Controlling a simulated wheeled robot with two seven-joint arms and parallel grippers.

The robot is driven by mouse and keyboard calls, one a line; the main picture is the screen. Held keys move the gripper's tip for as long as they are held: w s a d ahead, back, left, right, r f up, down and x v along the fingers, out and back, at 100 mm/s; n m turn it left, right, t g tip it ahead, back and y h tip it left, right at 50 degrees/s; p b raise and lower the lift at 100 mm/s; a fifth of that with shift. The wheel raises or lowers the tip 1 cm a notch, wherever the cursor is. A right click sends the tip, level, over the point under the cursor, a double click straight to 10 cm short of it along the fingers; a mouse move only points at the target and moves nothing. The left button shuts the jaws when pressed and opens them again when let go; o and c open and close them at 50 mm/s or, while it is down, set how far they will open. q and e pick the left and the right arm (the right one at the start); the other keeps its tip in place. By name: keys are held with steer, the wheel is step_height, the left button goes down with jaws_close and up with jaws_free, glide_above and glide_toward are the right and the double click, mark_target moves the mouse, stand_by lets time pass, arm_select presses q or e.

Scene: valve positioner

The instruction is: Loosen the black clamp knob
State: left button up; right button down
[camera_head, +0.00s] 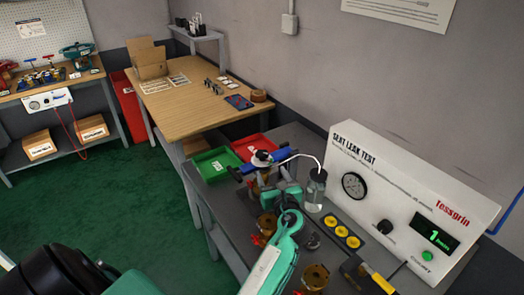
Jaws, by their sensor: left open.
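A blue crossbar with black ends (264,163) lies over a brass fixture on the grey bench. A white part with a red mark sits at its middle. The black clamp knob cannot be told for sure; one dark end of the crossbar (234,173) is at its left, and a small dark round part (312,241) stands on the bench. My teal arm reaches up from the bottom edge. My left gripper (276,190) is at its far end, open, just below the crossbar; its fingers are small and partly hidden. My right gripper is not in view.
The seat leak test panel (405,190) stands at the right with a gauge, knob and lit display. A clear jar (315,190) has a tube to the fixture.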

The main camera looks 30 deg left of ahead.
mark_target(261, 150)
arm_select(q)
steer(key=p+x, duration=0.2)
steer(key=x, duration=1)
steer(key=shift+w+a+p, duration=0.25)
steer(key=shift+p, duration=0.05)
steer(key=shift+w+a, duration=0.25)
steer(key=shift+w, duration=0.05)
steer(key=c, duration=1)
